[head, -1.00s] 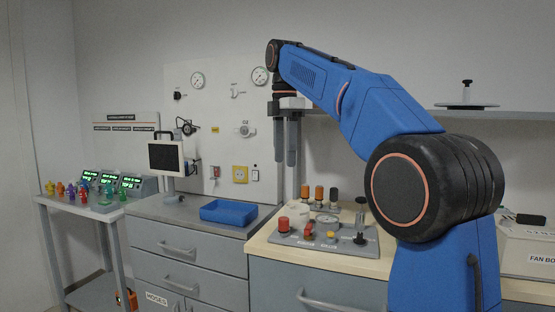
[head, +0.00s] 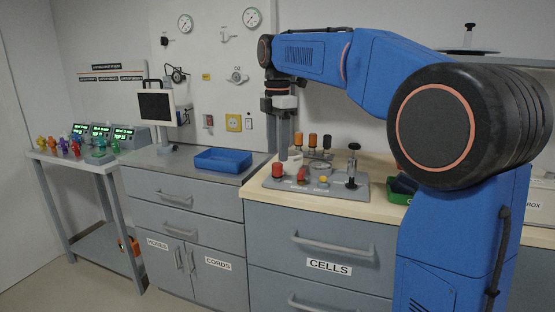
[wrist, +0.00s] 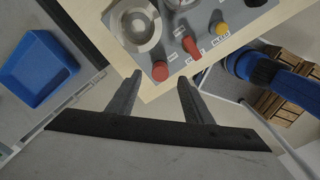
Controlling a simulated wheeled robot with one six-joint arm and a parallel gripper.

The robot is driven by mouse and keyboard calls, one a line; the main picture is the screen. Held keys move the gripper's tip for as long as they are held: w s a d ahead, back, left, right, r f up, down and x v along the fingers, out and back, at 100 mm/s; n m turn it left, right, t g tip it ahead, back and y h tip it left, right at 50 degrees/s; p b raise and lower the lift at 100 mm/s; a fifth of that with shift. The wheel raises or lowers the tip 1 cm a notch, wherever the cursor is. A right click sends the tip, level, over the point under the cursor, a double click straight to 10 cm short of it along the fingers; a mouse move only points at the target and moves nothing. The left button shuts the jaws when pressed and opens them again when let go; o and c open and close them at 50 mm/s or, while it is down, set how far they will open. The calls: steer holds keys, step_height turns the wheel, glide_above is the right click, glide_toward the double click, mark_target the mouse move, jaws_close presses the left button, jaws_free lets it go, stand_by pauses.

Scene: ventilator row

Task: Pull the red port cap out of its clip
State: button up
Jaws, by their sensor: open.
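A grey panel (head: 338,197) lies on the wooden counter. A red round-topped piece (head: 278,170) stands at its left end; it also shows in the wrist view (wrist: 160,71). A second, smaller red piece (head: 302,174) stands beside it, also in the wrist view (wrist: 191,46). I cannot tell for certain which one is the port cap, and no clip can be made out. My gripper (head: 284,157) points down over the panel's left end. In the wrist view my gripper (wrist: 159,78) is open and empty, its tips on either side of the first red piece in the picture.
A yellow knob (head: 323,180), a round dial (head: 319,166) and a black-knobbed post (head: 353,165) share the panel. Several orange and black tipped pieces (head: 313,140) stand behind. A blue tray (head: 222,160) lies left on the grey counter. Small coloured pieces (head: 65,146) stand on the far-left table.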

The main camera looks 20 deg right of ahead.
mark_target(278, 164)
steer(key=shift+f, duration=1.85)
steer(key=c, duration=1.1)
steer(key=shift+r, duration=0.25)
steer(key=shift+r, duration=1.3)
